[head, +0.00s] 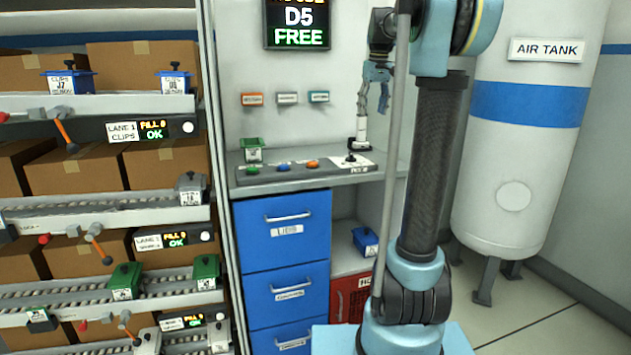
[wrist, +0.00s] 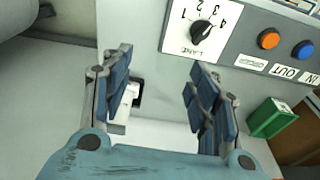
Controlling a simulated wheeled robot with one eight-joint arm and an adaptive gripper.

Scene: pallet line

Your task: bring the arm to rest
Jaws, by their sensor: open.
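My arm rises at the right of centre in the head view and reaches over the grey counter. My gripper (head: 374,100) hangs from its far end, fingers pointing down, above the counter's right part. In the wrist view my gripper (wrist: 158,68) has its two blue-padded fingers wide apart with nothing held between them. A small white upright piece on a dark base (head: 361,130) stands below the gripper in the head view. In the wrist view a white piece by a dark slot (wrist: 130,100) shows near the left finger; I cannot tell whether they touch.
The counter holds a panel with coloured buttons (head: 283,167) and a lane dial (wrist: 201,32). A green bin (head: 252,150) stands at its left. Blue drawers (head: 283,240) are below. Racks with cartons (head: 150,65) fill the left. An air tank (head: 520,140) stands right.

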